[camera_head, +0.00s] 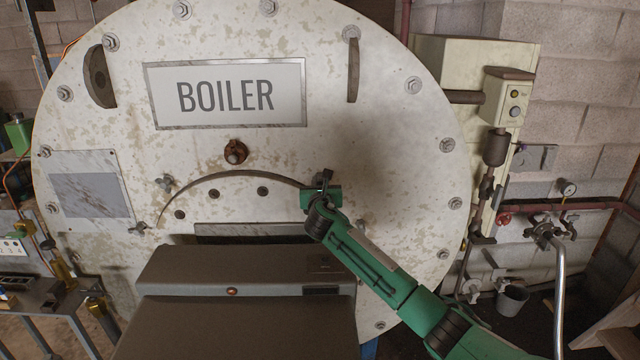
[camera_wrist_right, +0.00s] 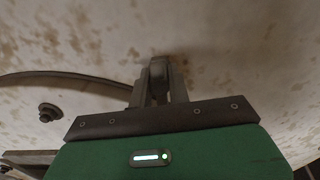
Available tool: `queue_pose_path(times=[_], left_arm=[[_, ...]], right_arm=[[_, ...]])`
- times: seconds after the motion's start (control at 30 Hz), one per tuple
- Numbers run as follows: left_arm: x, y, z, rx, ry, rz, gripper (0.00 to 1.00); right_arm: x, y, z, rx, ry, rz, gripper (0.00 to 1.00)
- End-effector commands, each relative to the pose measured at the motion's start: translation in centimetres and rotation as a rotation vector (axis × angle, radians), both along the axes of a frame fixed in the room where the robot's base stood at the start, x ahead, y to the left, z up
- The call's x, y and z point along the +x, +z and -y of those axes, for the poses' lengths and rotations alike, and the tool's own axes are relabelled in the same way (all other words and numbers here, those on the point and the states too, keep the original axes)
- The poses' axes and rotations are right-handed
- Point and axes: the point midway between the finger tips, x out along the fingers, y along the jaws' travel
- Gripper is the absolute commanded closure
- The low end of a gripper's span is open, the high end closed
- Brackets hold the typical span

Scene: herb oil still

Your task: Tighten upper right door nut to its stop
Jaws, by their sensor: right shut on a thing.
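The upper right door nut (camera_wrist_right: 158,72) is between the fingers of my right gripper (camera_wrist_right: 160,88) in the right wrist view, mostly hidden by them. In the head view my right gripper (camera_head: 325,180) is at the right end of the curved door edge (camera_head: 245,174), against the boiler face, and shut on the nut. How far the nut is turned cannot be told. Two other wing-like nuts, an upper left one (camera_head: 166,182) and a lower one (camera_head: 139,228), sit at the door's left side. My left gripper is not in view.
The boiler front (camera_head: 390,130) carries a BOILER sign (camera_head: 225,93) and several rim bolts. A dark grey box-shaped body (camera_head: 240,270) fills the lower middle. A control box (camera_head: 508,97), pipes and a red valve wheel (camera_head: 504,219) are at the right.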

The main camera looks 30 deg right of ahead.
Motion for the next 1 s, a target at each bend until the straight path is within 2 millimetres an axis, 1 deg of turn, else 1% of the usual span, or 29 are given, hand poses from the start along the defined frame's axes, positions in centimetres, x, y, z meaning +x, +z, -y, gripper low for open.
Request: queue_pose_path(times=[0.3,0.5,0.7,1.0], left_arm=[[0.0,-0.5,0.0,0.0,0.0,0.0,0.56],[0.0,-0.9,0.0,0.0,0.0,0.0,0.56],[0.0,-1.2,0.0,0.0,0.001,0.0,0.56],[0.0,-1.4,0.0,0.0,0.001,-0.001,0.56]], right_arm=[[0.0,-0.2,-0.1,0.253,0.0,0.152,1.0],[0.0,-0.3,0.0,0.386,0.0,0.234,1.0],[0.0,-0.2,-0.1,0.484,0.0,0.294,1.0],[0.0,-0.2,-0.1,0.554,0.0,0.337,1.0]])
